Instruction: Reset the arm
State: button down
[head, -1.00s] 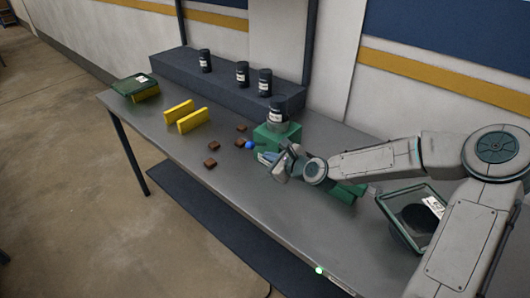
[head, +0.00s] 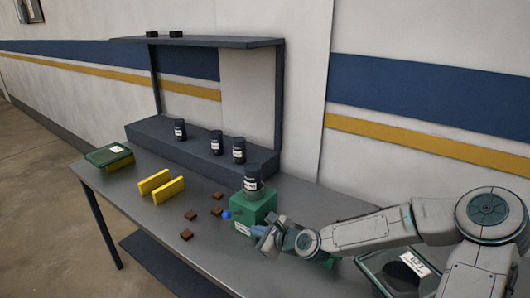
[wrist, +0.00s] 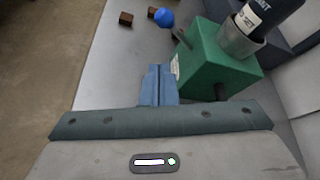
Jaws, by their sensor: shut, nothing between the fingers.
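My gripper (head: 264,238) is at the end of my arm, over the grey table, in front of the green box. In the wrist view its blue fingers (wrist: 158,85) are together with nothing between them. The green box (head: 256,211) has a blue ball-shaped knob (head: 226,214) at its left side, and a dark labelled bottle (head: 253,178) stands upright in a holder on top. In the wrist view the green box (wrist: 215,62) is just right of my fingertips, with the blue knob (wrist: 163,18) beyond them. I cannot tell whether the fingers touch the box.
Several brown blocks (head: 186,235) and two yellow pieces (head: 170,191) lie on the table (head: 150,215). Dark bottles (head: 216,142) stand on a raised shelf (head: 160,140). A dark bin (head: 395,270) sits under my arm at right.

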jog(key=s+d+f+n+g+h+b, duration=0.1)
jog(key=s+d+f+n+g+h, duration=0.45)
jog(key=s+n, duration=0.45)
jog(key=s+d+r+n+h+b, duration=0.1)
jog(key=s+d+r+n+h, duration=0.1)
jog(key=s+d+r+n, duration=0.3)
jog(key=s+d+r+n+h+b, duration=0.1)
jog(key=s+d+r+n+h, duration=0.1)
jog(key=s+d+r+n, duration=0.4)
jog(key=s+d+r, duration=0.1)
jog(key=s+r, duration=0.3)
jog(key=s, duration=0.3)
jog(key=shift+s+d, duration=0.3)
jog(key=shift+d, duration=0.1)
